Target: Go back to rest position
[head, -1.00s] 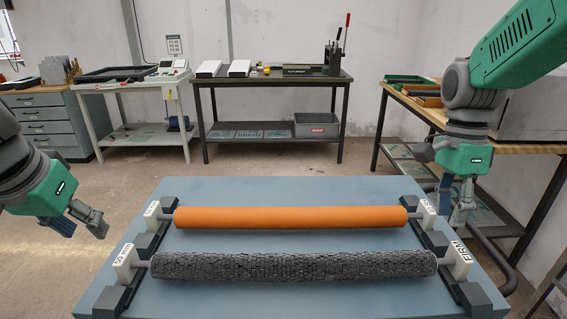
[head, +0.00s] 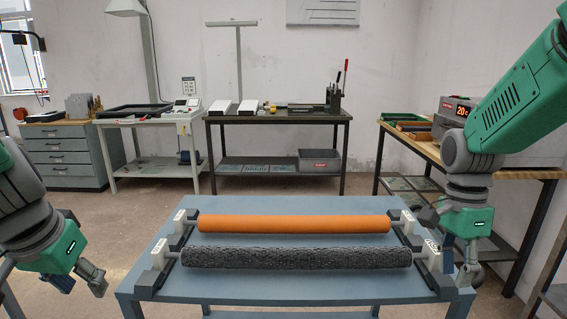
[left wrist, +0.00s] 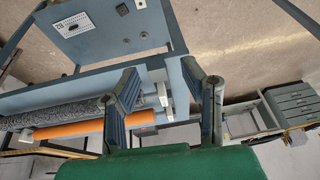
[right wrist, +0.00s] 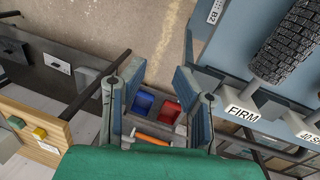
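My left gripper (head: 78,278) hangs in the air at the left of the blue table (head: 290,205). In the left wrist view its fingers (left wrist: 168,92) stand apart with nothing between them. My right gripper (head: 455,262) hangs just beyond the table's right end. In the right wrist view its fingers (right wrist: 163,82) are also apart and empty. An orange roller (head: 290,224) and a dark textured roller (head: 295,257) lie on holders on the blue table. Both grippers are apart from the rollers.
Along the back stand a drawer cabinet (head: 66,158), a white bench with a device (head: 160,126) and a dark workbench (head: 278,117). A wooden-topped bench (head: 430,142) is at the right. Open floor lies between the blue table and the back benches.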

